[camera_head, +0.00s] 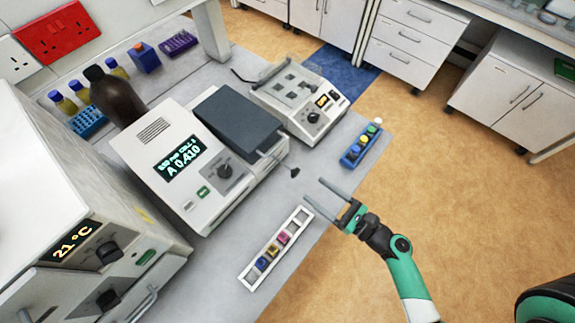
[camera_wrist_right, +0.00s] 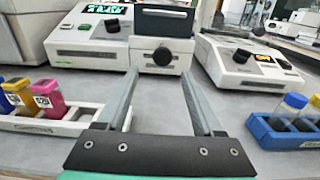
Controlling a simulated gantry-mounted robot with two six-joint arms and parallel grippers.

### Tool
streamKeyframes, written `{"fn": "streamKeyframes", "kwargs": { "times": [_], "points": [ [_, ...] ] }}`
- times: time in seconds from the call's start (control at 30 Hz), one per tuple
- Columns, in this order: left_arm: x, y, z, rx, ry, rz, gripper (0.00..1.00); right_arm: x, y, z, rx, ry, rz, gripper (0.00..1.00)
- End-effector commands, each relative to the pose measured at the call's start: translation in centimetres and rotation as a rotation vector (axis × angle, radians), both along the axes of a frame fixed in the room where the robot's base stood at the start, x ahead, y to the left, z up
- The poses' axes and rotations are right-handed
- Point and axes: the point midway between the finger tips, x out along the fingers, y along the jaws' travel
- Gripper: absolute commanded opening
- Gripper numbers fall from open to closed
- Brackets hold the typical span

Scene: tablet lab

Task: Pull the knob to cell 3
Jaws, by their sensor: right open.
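The spectrophotometer (camera_head: 165,165) stands on the bench, its lit display showing what looks like CELL 1 and A 0.410. A black pull knob (camera_head: 294,172) on a thin rod sticks out of the front of its dark-lidded compartment. The knob also shows in the right wrist view (camera_wrist_right: 162,56), between and beyond the fingertips. My right gripper (camera_head: 314,191) is open and empty, in front of the knob and apart from it, with its fingers pointing toward it. It also shows in the right wrist view (camera_wrist_right: 160,78). My left gripper is not in view.
A white rack (camera_head: 247,279) with coloured cuvettes lies near the bench front, left of my right gripper. A blue rack (camera_head: 351,157) with capped vials stands right of it. A second instrument (camera_head: 309,112) stands behind. Bench between the racks is clear.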

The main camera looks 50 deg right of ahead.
Motion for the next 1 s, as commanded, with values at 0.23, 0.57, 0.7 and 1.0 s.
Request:
{"fn": "streamKeyframes", "kwargs": {
  "times": [0.23,0.57,0.7,1.0],
  "points": [
    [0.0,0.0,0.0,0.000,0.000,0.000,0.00,1.0,-0.2,0.2,-0.009,-0.006,-0.002,0.69],
    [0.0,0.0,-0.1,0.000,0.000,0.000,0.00,7.9,0.3,0.3,-0.010,-0.009,0.001,0.69],
    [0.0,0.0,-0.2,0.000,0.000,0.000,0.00,10.3,0.4,0.2,-0.011,-0.008,-0.001,0.69],
    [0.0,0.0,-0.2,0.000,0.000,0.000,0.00,11.8,0.5,0.2,-0.010,-0.006,-0.003,0.69]
  ]
}}
